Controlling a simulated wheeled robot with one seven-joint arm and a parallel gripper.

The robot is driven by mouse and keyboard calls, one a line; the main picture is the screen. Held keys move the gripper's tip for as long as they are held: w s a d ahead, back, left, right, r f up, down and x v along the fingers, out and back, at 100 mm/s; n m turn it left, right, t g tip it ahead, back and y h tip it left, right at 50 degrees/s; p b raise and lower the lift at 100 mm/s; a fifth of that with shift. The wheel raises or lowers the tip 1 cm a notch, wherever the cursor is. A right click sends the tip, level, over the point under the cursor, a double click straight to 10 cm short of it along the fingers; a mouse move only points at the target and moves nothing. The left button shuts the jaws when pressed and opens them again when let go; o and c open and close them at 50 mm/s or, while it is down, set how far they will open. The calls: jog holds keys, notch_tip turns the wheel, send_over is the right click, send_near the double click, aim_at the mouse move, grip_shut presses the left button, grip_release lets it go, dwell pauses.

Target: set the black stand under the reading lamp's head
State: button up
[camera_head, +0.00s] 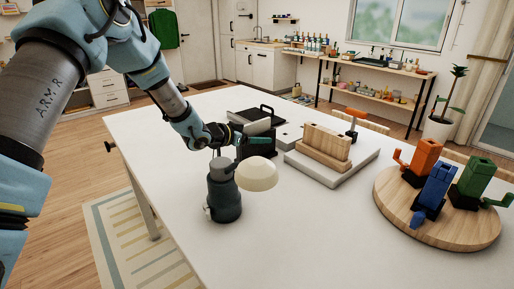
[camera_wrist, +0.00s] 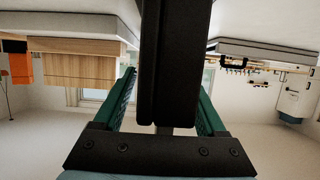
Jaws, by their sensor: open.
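The reading lamp (camera_head: 225,195) stands on the white table with a dark grey base and a cream dome head (camera_head: 258,174) tilted out to the right. My gripper (camera_head: 258,140) is behind and above the lamp head, its green fingers pointing right. A black upright piece (camera_wrist: 175,60) fills the space between the open fingers in the wrist view. It appears to be part of the black stand (camera_head: 263,151), whose dark body shows below the fingers in the head view. The stand's outline is partly hidden, and contact with the fingers cannot be told.
A wooden block (camera_head: 325,140) stands on a pale slab (camera_head: 332,175) to the right. A round wooden board (camera_head: 450,232) holds orange, blue and green devices. A black tray-like item with a handle (camera_head: 267,109) is behind my gripper. The table front is clear.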

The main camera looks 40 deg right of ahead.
jog(key=shift+c, duration=0.3)
grip_shut()
dwell(1.1)
